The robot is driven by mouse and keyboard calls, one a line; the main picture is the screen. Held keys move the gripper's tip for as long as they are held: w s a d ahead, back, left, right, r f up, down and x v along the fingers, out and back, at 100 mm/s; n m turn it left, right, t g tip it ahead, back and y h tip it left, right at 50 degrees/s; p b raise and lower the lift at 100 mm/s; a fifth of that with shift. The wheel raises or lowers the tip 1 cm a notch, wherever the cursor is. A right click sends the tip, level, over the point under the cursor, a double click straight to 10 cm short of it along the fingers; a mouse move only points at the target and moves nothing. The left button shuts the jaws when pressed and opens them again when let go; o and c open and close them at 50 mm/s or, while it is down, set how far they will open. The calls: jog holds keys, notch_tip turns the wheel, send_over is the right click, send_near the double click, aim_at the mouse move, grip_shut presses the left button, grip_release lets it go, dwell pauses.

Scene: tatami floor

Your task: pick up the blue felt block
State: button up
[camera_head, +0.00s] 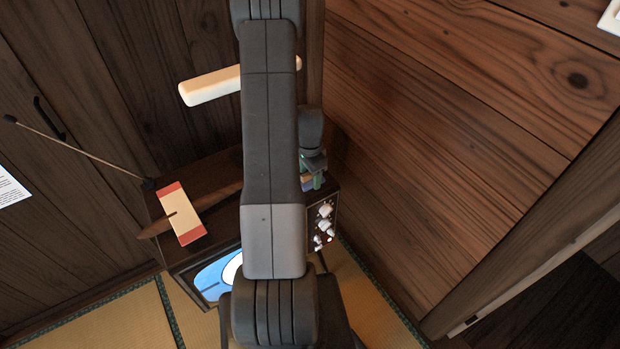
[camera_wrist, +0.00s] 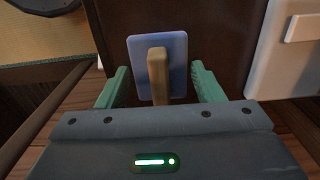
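The blue felt block (camera_wrist: 136,60) shows in the wrist view as a flat blue rectangle with a tan wooden bar (camera_wrist: 158,75) standing out from its middle. My gripper (camera_wrist: 160,66) is open, with one green finger on each side of the block and a gap on both sides. I cannot tell how deep the block lies between the fingers. In the head view my gripper (camera_head: 313,170) is over the right part of the television top, and a small blue patch of the block (camera_head: 307,184) shows beside it. My arm hides most of that area.
A dark wooden television (camera_head: 205,165) with knobs (camera_head: 324,225) stands on the tatami. On it lie a red-and-cream box (camera_head: 181,214) and a brown pointed stick (camera_head: 152,231). An antenna (camera_head: 80,156) extends left. A cream bar (camera_head: 210,86) is above. Wooden walls close in behind and right.

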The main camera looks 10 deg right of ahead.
jog(key=c, duration=0.6)
jog(key=shift+o, duration=0.2)
jog(key=shift+r, duration=0.1)
notch_tip(320, 180, up, 10)
jog(key=shift+f+b, duration=0.1)
jog(key=shift+b, duration=0.25)
